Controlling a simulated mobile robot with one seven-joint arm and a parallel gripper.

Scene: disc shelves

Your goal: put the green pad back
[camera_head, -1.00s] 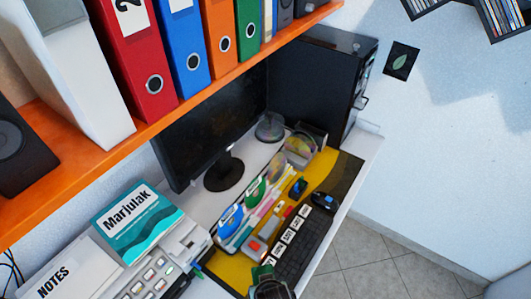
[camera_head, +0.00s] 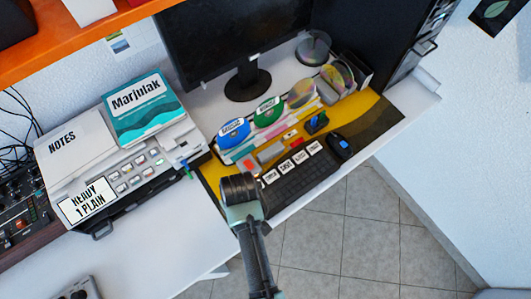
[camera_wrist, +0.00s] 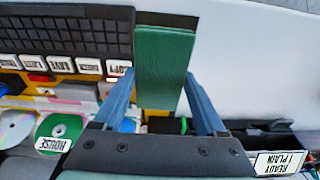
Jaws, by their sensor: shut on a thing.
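The green pad (camera_wrist: 163,62) is a ribbed green block, seen in the wrist view. My gripper (camera_wrist: 160,76) is shut on it, with one blue finger at each side. The pad stands out beyond the fingertips, near the end of the dark keyboard (camera_wrist: 65,32) in the picture. Whether it touches anything below I cannot tell. In the head view my wrist is over the front of the desk, left of the keyboard (camera_head: 300,175). The pad and the fingers are hidden there.
A yellow mat (camera_head: 378,112) bears the keyboard, a mouse (camera_head: 340,147) and small items. Blue (camera_head: 233,133) and green (camera_head: 268,112) discs stand behind them. A printer (camera_head: 180,142) with books on top is at left, and a monitor (camera_head: 225,45) behind.

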